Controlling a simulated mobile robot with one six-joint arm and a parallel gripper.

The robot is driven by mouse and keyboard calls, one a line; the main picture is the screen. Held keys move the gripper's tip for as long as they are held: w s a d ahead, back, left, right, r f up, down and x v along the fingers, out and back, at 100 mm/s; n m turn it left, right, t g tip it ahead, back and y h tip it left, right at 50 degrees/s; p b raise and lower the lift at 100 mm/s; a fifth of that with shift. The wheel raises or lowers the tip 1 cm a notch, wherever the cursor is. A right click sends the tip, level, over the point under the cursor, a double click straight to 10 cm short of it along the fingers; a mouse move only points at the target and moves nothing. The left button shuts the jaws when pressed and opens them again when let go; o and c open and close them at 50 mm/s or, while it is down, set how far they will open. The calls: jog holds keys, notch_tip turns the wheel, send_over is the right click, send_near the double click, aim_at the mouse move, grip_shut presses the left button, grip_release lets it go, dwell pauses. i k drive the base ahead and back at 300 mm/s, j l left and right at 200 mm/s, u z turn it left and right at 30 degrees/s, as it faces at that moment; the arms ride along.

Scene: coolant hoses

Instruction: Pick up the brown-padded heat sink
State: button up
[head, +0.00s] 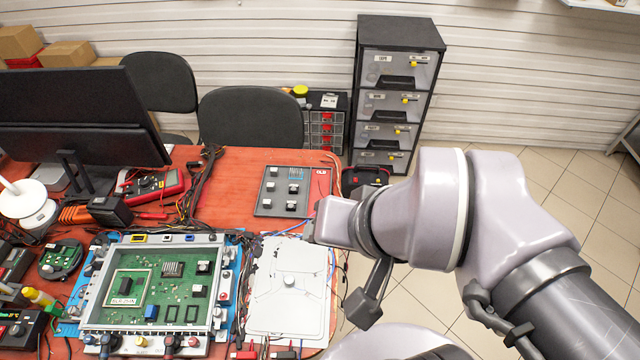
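No brown pad can be made out on any part, so I cannot tell which heat sink is the brown-padded one. A finned grey heat sink (173,269) sits on the green circuit board (140,318) in its frame at the lower left. Several small grey-and-black blocks stand on the dark tray (262,205) marked OLD; one finned piece (295,173) lies at its top right. The end of my arm, with my gripper (314,226), is just right of the tray's lower right corner, apart from the board. Its fingers cannot be made out clearly.
A white plate (288,290) lies between the board and the table's right edge, with hoses beside it. A monitor (75,110), cables and a red multimeter (152,187) crowd the left. The red table top (240,170) is clear around the tray's upper left. A drawer cabinet (400,85) stands behind.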

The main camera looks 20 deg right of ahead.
aim_at(171, 269)
jog(key=u, duration=1.35)
